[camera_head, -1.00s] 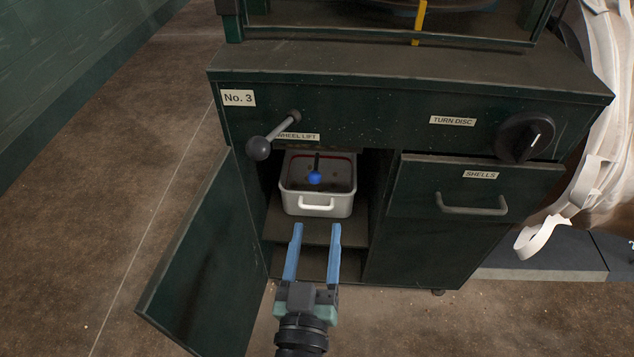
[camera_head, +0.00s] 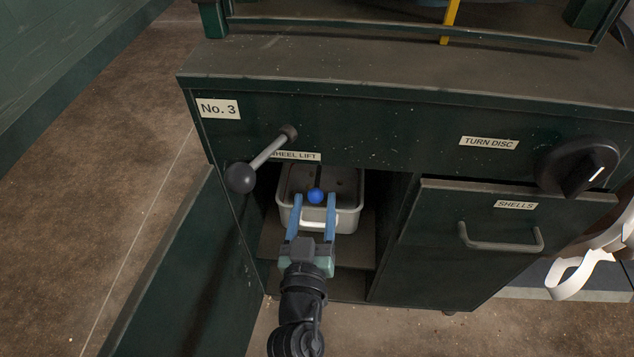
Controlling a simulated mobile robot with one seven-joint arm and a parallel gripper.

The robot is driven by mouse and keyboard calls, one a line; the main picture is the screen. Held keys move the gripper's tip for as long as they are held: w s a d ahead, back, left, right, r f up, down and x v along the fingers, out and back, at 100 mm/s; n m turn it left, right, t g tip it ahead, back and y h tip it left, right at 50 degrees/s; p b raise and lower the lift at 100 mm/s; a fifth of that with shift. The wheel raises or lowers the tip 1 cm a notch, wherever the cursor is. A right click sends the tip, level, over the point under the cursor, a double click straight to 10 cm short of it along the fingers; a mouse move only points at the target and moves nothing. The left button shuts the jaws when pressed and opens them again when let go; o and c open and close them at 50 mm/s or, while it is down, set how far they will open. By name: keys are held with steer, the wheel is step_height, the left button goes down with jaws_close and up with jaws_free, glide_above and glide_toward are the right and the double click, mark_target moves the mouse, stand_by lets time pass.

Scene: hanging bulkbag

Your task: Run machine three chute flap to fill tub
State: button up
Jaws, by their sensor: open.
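Machine No. 3 is a dark green cabinet (camera_head: 330,115) with its left door (camera_head: 175,275) standing open. Inside the opening a pale tub (camera_head: 349,216) with a front handle sits on a shelf. A blue ball-shaped knob (camera_head: 315,196) on a dark stem shows over the tub; I take it for the chute flap's handle. My gripper (camera_head: 314,203) is open, its two blue fingers pointing into the opening. In the picture the fingertips lie on either side of the knob, over the tub's front. I cannot tell whether they touch anything. The flap itself is not clearly visible.
A grey lever with a dark ball (camera_head: 240,178) hangs by the "WHEEL LIFT" label, left above the opening. A "SHELLS" drawer (camera_head: 500,237) and a black "TURN DISC" knob (camera_head: 578,167) are on the right. A pale strap (camera_head: 578,270) hangs at far right.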

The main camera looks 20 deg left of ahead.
mark_target(316, 183)
steer(key=shift+x, duration=2.55)
steer(key=shift+c, duration=0.2)
jaws_close()
